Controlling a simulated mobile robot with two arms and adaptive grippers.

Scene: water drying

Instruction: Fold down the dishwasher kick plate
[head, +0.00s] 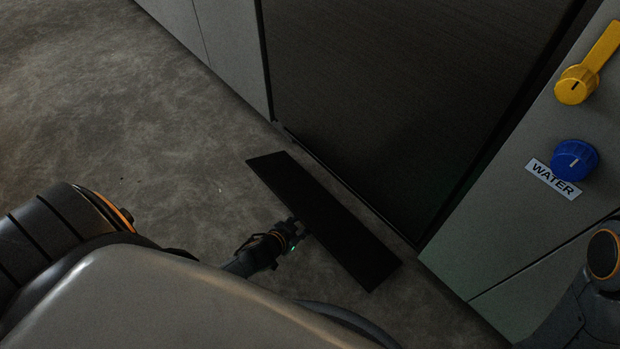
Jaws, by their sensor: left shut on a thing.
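The kick plate (325,219) is a long flat black panel. It lies low in front of the dark dishwasher front (390,90), with a strip of grey floor showing between the two. I cannot tell whether it rests on the floor or hangs just above it. My left gripper (299,229) reaches in from the left and is shut on the near long edge of the kick plate, about midway along it. The fingertips are small and partly lost against the black panel. My right arm shows at the lower right edge, but its gripper is out of view.
Grey cabinets (222,45) flank the dishwasher on the left. On the right a panel (505,225) carries a blue knob (574,160) above a WATER label (553,178) and a yellow lever knob (577,85). The grey floor (130,120) at left is clear.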

